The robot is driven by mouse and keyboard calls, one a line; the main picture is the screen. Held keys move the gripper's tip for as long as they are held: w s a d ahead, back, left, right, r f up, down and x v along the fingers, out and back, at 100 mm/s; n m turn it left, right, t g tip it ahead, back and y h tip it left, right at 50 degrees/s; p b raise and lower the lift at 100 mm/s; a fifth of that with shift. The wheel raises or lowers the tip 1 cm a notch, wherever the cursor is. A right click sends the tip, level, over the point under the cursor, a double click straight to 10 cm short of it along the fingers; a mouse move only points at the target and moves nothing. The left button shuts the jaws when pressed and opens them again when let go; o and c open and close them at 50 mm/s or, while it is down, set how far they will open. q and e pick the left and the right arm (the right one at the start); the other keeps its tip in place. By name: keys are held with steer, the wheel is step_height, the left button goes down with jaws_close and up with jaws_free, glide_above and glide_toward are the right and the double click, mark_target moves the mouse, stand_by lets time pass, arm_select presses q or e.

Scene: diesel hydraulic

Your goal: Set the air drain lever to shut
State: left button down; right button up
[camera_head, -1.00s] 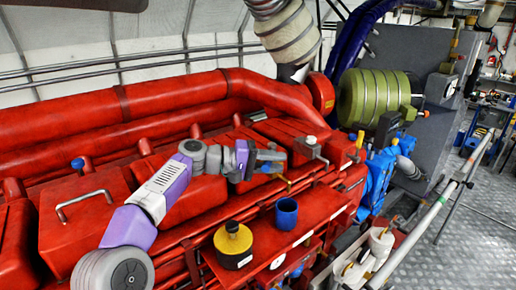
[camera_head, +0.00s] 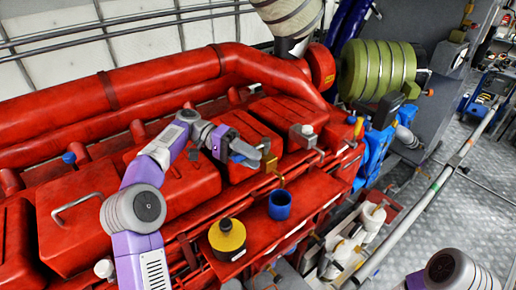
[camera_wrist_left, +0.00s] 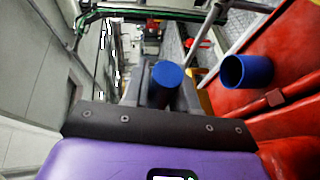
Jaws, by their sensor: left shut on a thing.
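My left gripper (camera_head: 250,156) is over the red engine covers, pointing right. It is shut on a blue-ended handle (camera_head: 238,159), whose round blue end (camera_wrist_left: 168,74) sits between the fingers in the left wrist view. I take this handle to be the air drain lever; no label is readable, and its base is hidden by the gripper. A small brass bent fitting (camera_head: 273,168) is just beyond the fingertips. My right gripper is out of view; only part of my right arm shows at the bottom right.
A green ribbed cylinder (camera_head: 377,71) is farther back.

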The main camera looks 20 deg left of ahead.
arm_select(q)
steer(key=shift+g, duration=0.3)
steer(key=c, duration=1)
jaws_free()
steer(key=shift+o, duration=0.2)
